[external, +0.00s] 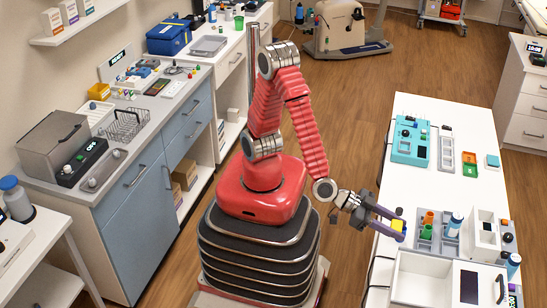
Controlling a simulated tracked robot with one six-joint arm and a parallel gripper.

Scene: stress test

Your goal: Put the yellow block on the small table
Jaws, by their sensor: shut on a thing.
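The small yellow block (398,226) is between the fingertips of my gripper (399,224). My gripper is shut on it, and the fingers hide part of its sides. It is at the left edge of the long white table (462,112) on the right, just left of a grey tray with small coloured items. Whether the block touches anything below it, I cannot tell. Which surface is the small table is not clear; a white table (50,255) also shows at the lower left.
A teal device (410,140) sits farther back on the table.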

